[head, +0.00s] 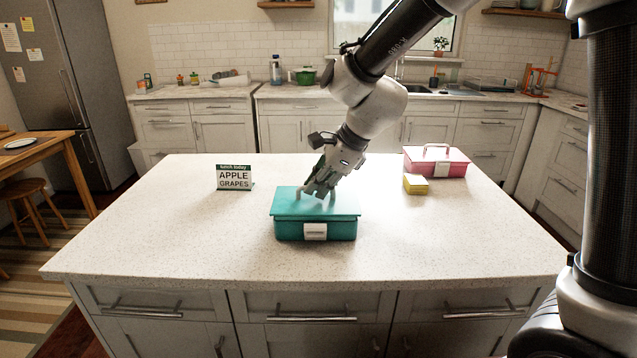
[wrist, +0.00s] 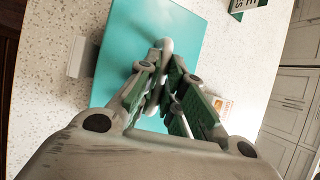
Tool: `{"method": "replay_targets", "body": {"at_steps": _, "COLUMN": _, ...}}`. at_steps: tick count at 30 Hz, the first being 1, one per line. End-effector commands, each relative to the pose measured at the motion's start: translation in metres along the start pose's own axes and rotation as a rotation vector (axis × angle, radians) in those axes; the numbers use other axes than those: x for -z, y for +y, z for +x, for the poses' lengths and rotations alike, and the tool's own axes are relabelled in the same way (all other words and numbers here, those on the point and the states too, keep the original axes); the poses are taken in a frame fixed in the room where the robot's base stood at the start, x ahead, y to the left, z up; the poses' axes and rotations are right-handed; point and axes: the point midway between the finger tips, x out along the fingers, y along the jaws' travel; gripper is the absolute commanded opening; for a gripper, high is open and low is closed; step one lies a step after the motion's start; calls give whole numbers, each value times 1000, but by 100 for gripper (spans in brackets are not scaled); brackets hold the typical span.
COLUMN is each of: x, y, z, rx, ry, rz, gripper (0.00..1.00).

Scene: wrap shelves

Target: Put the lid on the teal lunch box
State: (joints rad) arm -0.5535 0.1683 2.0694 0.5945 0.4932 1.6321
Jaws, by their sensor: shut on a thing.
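The teal lunch box (head: 289,231) stands upright near the front middle of the island counter, with a pale latch (head: 315,232) on its front. In the wrist view the fingers close around the handle (wrist: 162,46) above the teal lid (wrist: 125,40). The fingers hide part of the handle, and the box interior is hidden.
A sign reading "lunch today, apple, grapes" (head: 235,178) stands to the left behind the box. The counter (head: 160,225) is clear left and right of the teal box.

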Motion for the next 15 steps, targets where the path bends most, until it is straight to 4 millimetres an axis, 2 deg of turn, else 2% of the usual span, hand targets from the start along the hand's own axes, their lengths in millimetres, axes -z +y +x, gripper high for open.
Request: {"method": "replay_targets", "body": {"at_steps": 15, "x": 6, "y": 3, "z": 11, "rx": 0, "ry": 1, "rz": 0, "gripper": 0}}
